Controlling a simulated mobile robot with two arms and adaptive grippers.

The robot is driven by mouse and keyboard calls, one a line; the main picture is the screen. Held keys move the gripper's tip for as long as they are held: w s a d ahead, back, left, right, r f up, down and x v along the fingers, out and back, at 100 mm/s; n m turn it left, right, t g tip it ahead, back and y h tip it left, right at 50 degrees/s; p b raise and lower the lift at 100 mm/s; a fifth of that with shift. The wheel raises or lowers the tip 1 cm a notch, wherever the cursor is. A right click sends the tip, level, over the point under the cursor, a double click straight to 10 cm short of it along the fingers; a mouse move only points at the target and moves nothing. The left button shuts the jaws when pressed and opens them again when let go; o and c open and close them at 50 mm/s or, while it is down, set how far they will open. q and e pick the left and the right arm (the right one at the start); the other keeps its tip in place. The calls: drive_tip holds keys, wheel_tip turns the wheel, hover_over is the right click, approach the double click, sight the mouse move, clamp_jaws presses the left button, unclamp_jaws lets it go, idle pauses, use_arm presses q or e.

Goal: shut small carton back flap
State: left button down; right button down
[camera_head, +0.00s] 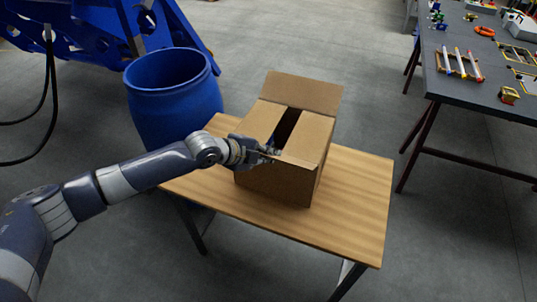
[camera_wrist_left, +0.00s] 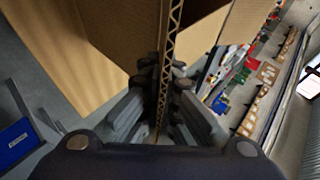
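The small brown carton (camera_head: 278,182) stands on a wooden table. Its back flap (camera_head: 303,92) is open and leans up and away at the far side. The left top flap (camera_head: 262,121) and right top flap (camera_head: 308,137) lie about flat, with a dark gap between them. My left gripper (camera_head: 272,153) is at the near left top edge of the carton. In the left wrist view a corrugated cardboard edge (camera_wrist_left: 168,45) runs between the fingers (camera_wrist_left: 163,72), which are closed on it; it looks like the near flap. My right gripper is not in view.
The wooden table (camera_head: 352,195) has free room right of the carton. A blue barrel (camera_head: 175,110) stands close behind left. A dark workbench (camera_head: 460,90) with tools and parts is at the right. A blue chassis (camera_head: 100,30) is at the upper left.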

use_arm(q)
drive_tip(key=shift+w+d+r+g+y, duration=0.15)
drive_tip(key=shift+w+r+g+y, duration=0.15)
drive_tip(key=shift+w+r+g, duration=0.25)
drive_tip(key=shift+w+d+r+g, duration=0.1)
drive_tip(key=shift+g, duration=0.25)
drive_tip(key=shift+w+d+r+n+g+y+b, duration=0.1)
drive_tip(key=shift+w+r+n+g+y+b, duration=0.15)
drive_tip(key=shift+g, duration=0.3)
drive_tip(key=shift+w+d+r+n+g+y+b, duration=0.15)
drive_tip(key=shift+w+g+y+b, duration=0.2)
drive_tip(key=shift+g, duration=0.25)
drive_tip(key=shift+w+d+r+n+g+y+b, duration=0.1)
drive_tip(key=shift+w+n+g+y+b, duration=0.2)
drive_tip(key=shift+g, duration=0.25)
drive_tip(key=shift+a, duration=0.1)
drive_tip(key=c, duration=1.8)
unclamp_jaws()
drive_tip(key=shift+c, duration=0.2)
